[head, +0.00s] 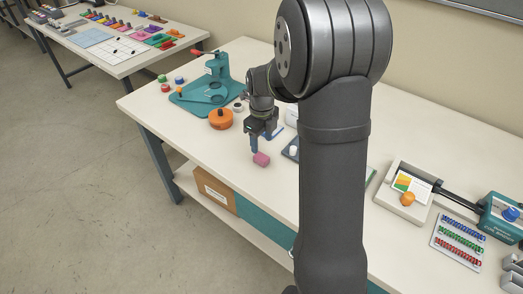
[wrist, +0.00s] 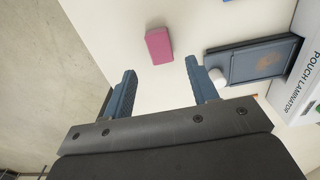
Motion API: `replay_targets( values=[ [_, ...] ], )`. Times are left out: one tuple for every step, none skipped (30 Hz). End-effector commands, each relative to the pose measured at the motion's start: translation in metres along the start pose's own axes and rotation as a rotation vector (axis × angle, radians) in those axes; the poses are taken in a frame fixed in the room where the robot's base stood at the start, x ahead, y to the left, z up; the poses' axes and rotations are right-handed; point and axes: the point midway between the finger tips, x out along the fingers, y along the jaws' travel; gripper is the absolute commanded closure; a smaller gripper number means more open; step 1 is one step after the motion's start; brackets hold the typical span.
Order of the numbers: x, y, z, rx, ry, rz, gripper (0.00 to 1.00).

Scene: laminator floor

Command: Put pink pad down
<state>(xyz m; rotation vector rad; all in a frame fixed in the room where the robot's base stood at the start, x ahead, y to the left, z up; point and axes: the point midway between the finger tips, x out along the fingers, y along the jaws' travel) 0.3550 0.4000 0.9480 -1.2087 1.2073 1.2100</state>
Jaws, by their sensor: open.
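The pink pad (head: 261,159) lies on the white table near its front edge in the head view. In the wrist view the pink pad (wrist: 159,45) lies just beyond the fingertips, roughly in line with the gap between them. My gripper (head: 261,142) is just above and beside the pad in the head view. Its two blue fingers (wrist: 160,72) are spread apart in the wrist view, with nothing between them.
A dark blue tray with a white knob (wrist: 217,76) is right of the gripper, beside a pouch laminator box (wrist: 300,75). An orange round object (head: 221,119) and a teal press (head: 216,83) stand to the left. The table's front edge (wrist: 85,42) is close to the pad.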

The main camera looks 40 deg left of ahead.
Motion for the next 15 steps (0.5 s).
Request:
replay_targets(
  values=[
    [-0.012,0.0,0.001,0.0,-0.002,-0.002,0.47],
    [-0.018,0.0,0.001,0.0,-0.002,-0.002,0.47],
    [-0.025,0.0,0.0,0.0,-0.002,-0.002,0.47],
    [-0.03,0.0,0.0,0.0,-0.002,-0.002,0.47],
    [-0.035,0.0,0.0,0.0,-0.001,-0.002,0.47],
    [-0.04,0.0,0.0,0.0,-0.001,-0.002,0.47],
    [-0.043,0.0,0.0,0.0,0.0,-0.001,0.47],
    [-0.046,0.0,0.0,0.0,0.001,0.0,0.47],
    [-0.049,0.0,0.0,0.0,0.001,0.0,0.47],
    [-0.051,0.0,0.0,0.0,0.001,0.0,0.47],
    [-0.053,0.0,0.0,0.0,0.001,0.0,0.47],
    [-0.054,0.0,0.0,0.0,0.001,0.0,0.47],
    [-0.055,0.0,0.0,0.0,0.001,0.0,0.47],
    [-0.055,0.0,0.0,0.0,0.002,0.0,0.47],
    [-0.055,0.0,0.0,0.0,0.002,0.001,0.47]
  ],
)
